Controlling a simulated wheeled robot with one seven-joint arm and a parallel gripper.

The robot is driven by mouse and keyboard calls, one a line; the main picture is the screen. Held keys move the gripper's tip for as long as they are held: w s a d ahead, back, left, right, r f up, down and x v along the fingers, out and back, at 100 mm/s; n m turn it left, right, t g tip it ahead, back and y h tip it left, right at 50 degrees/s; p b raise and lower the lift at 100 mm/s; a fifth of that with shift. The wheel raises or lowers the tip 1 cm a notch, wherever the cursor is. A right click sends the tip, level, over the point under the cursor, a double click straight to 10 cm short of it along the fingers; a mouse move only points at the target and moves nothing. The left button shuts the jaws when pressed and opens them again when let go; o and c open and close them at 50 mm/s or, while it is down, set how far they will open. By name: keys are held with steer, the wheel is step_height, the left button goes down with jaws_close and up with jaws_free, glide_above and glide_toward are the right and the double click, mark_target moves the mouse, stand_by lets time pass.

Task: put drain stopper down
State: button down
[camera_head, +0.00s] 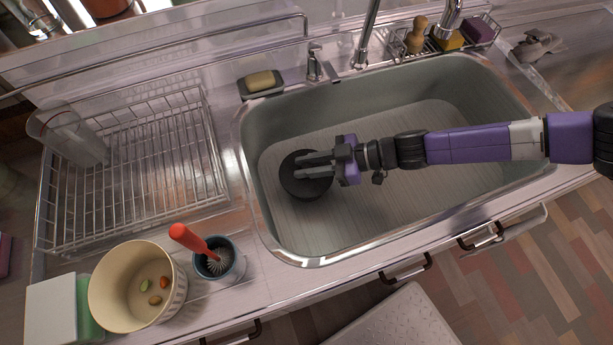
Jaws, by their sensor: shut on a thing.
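The drain stopper (305,187) is a dark round disc in the left part of the metal sink (430,180). My gripper (312,165) reaches into the sink from the right, and its grey fingers are shut on the stopper. The fingers lie across the top of the disc and hide part of it. I cannot tell whether the stopper touches the sink floor or hangs just above it. The drain opening does not show.
A wire dish rack (130,190) holding a clear container (70,135) is at left. A white bowl (137,285) and a blue cup (219,262) with an orange-handled brush stand in front. A soap dish (261,84), tap and caddy line the back. The sink's right part is clear.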

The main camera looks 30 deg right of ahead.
steer(key=shift+f+b, duration=0.4)
steer(key=shift+f, duration=2.35)
steer(key=shift+f, duration=0.35)
steer(key=c, duration=1.2)
jaws_free()
steer(key=shift+c, duration=0.2)
steer(key=shift+r, duration=0.15)
steer(key=shift+r, duration=0.35)
steer(key=v, duration=1.2)
steer(key=shift+f, duration=0.15)
